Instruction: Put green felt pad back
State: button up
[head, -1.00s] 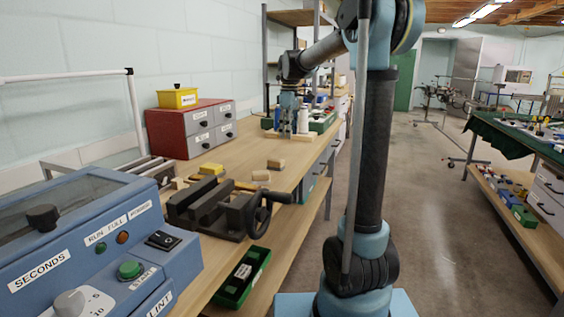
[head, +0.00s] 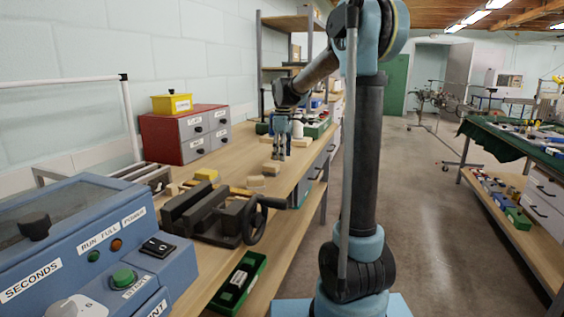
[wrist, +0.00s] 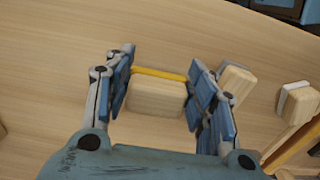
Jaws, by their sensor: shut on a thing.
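My gripper (wrist: 160,85) has its two fingers on either side of a small wooden block (wrist: 155,98) with a thin yellow strip along its far edge. The fingers look closed on its two ends. In the head view my gripper (head: 280,155) is low over the wooden bench, just beyond two small wooden blocks (head: 270,167) (head: 256,181). What it holds is too small to make out there. I cannot pick out a green felt pad in either view.
In the wrist view, a wooden block (wrist: 237,80) is close by the right finger, and a pale-faced one (wrist: 298,98) is further right. The head view shows a dark vise (head: 215,212), a red drawer cabinet (head: 185,135) and a yellow block (head: 206,174). The bench (head: 240,155) left of my gripper is clear.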

jog(key=shift+f, duration=1.5)
jog(key=o, duration=1.1)
notch_tip(320, 180, up, 12)
jog(key=shift+d, duration=0.15)
jog(key=s+d+f+m+t, duration=0.1)
jog(key=s+d+f+m, duration=0.3)
jog(key=s, duration=0.5)
jog(key=s+d+f+m, duration=0.2)
jog(key=s+d+f, duration=0.3)
jog(key=s, duration=0.5)
jog(key=s+d+f+m+t, duration=0.1)
jog(key=s+d+f+m, duration=0.3)
jog(key=s, duration=0.5)
jog(key=s+d+f+m, duration=0.1)
jog(key=s+f+m, duration=0.2)
jog(key=s+f, duration=0.5)
notch_tip(320, 180, down, 4)
jog(key=shift+s+r, duration=0.1)
jog(key=shift+s, duration=0.15)
